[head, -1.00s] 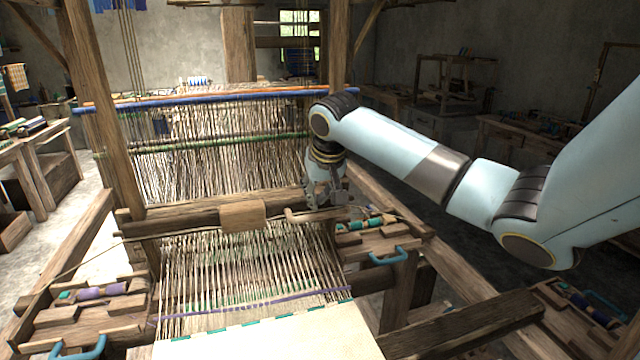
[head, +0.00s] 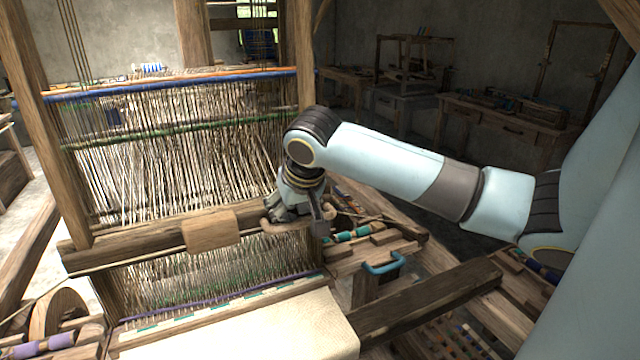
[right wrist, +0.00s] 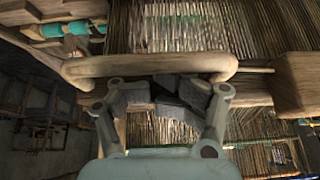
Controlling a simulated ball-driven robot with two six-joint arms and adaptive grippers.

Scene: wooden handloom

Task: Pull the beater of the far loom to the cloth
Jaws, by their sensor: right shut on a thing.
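The beater (head: 130,246) is a thick wooden beam across the loom's warp, with a pale block (head: 211,230) at its middle and a curved wooden handle (head: 285,229) at its right. My right gripper (head: 298,214) is shut on the handle, which also shows as a bar across the jaws in the right wrist view (right wrist: 150,64). The cream cloth (head: 250,332) lies in front, with a green-dashed edge. A strip of bare warp (head: 210,276) separates beater and cloth. My left gripper is out of view.
Wooden posts (head: 305,60) rise on both sides of the loom. A side bench with a blue handle (head: 384,266) stands right of the cloth. A heavy rail (head: 430,300) crosses at the front right. Work tables (head: 500,125) line the back wall.

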